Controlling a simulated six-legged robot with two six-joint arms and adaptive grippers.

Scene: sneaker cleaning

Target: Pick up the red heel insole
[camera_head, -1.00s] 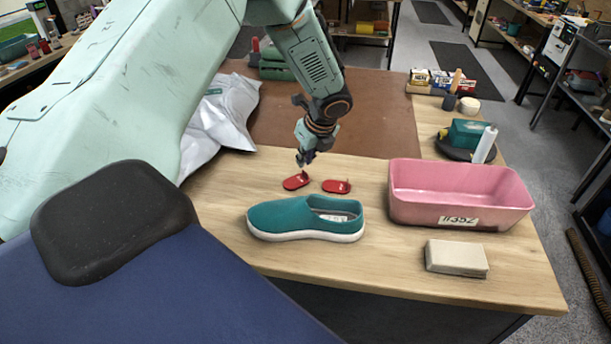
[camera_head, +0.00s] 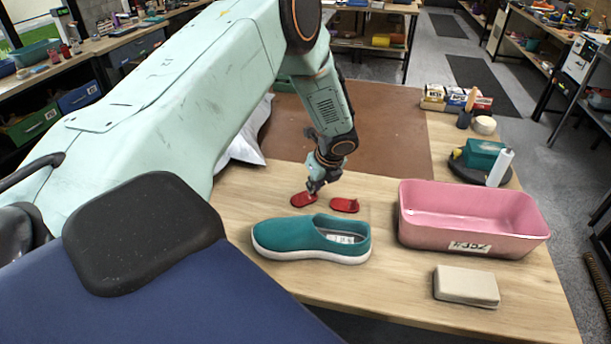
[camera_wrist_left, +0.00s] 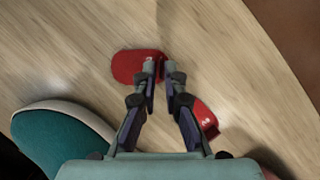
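Two red heel insoles lie on the wooden table behind the teal shoe (camera_head: 290,240), a left one (camera_head: 300,201) and a right one (camera_head: 345,205). My left gripper (camera_head: 313,188) is down at the left insole. In the left wrist view its fingertips (camera_wrist_left: 160,72) are close together on either side of that insole's raised red tab, and the flat part of the insole (camera_wrist_left: 132,66) shows beside them. The insole appears to rest on the table. The other insole (camera_wrist_left: 206,118) is partly hidden behind a finger. My right gripper is not in view.
A pink bin (camera_head: 470,218) stands to the right, with a pale block (camera_head: 466,286) in front of it. A brown mat (camera_head: 385,130) covers the table behind the insoles. A white bag (camera_head: 243,146) lies behind my left arm. A teal item (camera_head: 484,154) and boxes stand farther back.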

